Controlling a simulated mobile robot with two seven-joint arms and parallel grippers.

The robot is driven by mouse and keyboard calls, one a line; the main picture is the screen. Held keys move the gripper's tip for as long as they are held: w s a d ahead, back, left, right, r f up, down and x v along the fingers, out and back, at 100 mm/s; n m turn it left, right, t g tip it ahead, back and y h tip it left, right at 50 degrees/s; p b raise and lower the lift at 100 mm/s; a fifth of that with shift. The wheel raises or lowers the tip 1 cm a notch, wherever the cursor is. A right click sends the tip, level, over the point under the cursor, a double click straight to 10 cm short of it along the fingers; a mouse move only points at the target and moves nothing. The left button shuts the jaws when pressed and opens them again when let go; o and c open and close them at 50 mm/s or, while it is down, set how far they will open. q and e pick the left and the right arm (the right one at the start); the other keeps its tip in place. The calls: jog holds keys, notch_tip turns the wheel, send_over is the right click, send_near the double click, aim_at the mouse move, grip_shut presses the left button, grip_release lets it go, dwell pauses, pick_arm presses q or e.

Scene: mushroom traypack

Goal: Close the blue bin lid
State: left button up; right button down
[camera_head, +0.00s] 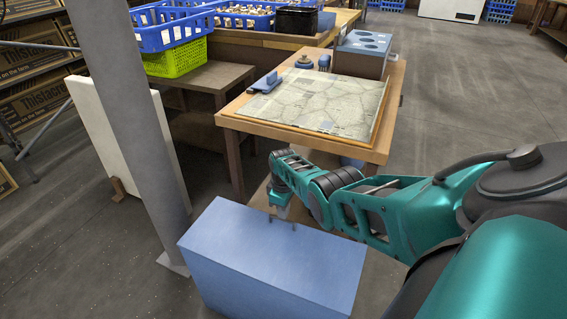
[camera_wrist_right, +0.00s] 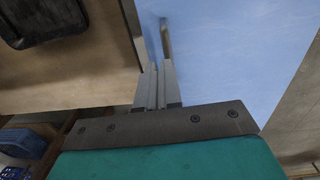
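The blue bin (camera_head: 268,280) stands on the floor at the bottom centre of the head view. Its lid (camera_head: 260,248) lies flat across the top, and I see no gap along the visible edges. The blue surface also fills much of the right wrist view (camera_wrist_right: 235,50). My right gripper (camera_head: 283,218) points down at the far edge of the lid, at or very near small grey upright parts there. In the right wrist view its fingers (camera_wrist_right: 158,88) are close together beside the blue surface. Whether they grip anything is unclear. My left gripper is not in view.
A wooden table (camera_head: 250,122) with a patterned board (camera_head: 315,103) stands just beyond the bin. A grey post (camera_head: 140,120) rises to the left of the bin. Blue crates (camera_head: 175,30) and a green crate (camera_head: 178,60) stand at the back left. Floor is open at right (camera_head: 480,110).

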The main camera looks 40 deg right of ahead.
jog(key=shift+s+f, duration=0.15)
jog(key=shift+f, duration=0.1)
jog(key=shift+r+p, duration=0.5)
jog(key=shift+p, duration=0.15)
notch_tip(320, 180, up, 12)
jog(key=p, duration=0.9)
jog(key=shift+a+r, duration=0.15)
jog(key=shift+a, duration=0.1)
jog(key=shift+s, duration=0.1)
